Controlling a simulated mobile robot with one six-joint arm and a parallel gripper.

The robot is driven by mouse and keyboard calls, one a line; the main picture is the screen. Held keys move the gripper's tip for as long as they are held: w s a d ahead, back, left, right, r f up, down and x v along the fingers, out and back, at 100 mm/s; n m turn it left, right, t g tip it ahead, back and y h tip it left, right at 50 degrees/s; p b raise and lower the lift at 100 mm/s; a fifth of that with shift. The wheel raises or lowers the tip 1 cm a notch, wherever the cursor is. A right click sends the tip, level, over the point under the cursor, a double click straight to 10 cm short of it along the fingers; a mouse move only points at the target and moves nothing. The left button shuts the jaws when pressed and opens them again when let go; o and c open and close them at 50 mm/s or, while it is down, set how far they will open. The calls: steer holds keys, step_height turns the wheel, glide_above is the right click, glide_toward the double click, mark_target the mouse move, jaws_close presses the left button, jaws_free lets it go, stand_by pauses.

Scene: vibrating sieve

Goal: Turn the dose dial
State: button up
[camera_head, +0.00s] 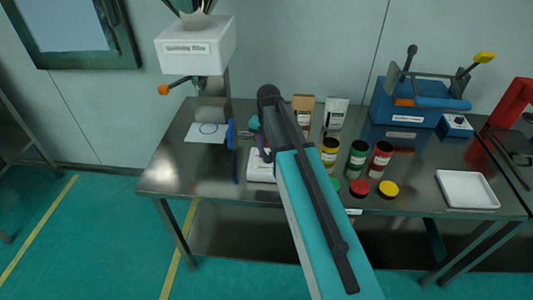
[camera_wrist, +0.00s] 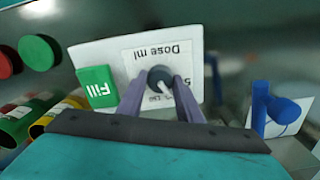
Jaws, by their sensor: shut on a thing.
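The dose dial (camera_wrist: 159,74) is a small dark round knob with a pale pointer, on a white panel marked "Dose ml" (camera_wrist: 105,53), whose lettering appears upside down in the wrist view. My gripper (camera_wrist: 159,87) has its two purple-grey fingers on either side of the dial, closed on it. A green "Fill" button (camera_wrist: 97,87) sits on the same panel, left of the dial. In the head view, part of the white control box (camera_head: 260,166) shows beside my arm, which hides the dial and my fingertips.
A white dispenser (camera_head: 196,47) with an orange-tipped lever stands at the back left. Right of my arm are several jars, including a green one (camera_head: 355,160), loose lids (camera_head: 388,190), a blue press (camera_head: 405,105) and a white tray (camera_head: 466,189). The table's left front is clear.

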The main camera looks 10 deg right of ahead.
steer(key=m, duration=0.5)
steer(key=shift+a, duration=0.2)
steer(key=m, duration=0.9)
steer(key=shift+w+r+b, duration=0.1)
steer(key=shift+b, duration=0.2)
steer(key=m, duration=0.5)
steer(key=o, duration=1)
steer(key=shift+o, duration=0.2)
steer(key=shift+d, duration=0.1)
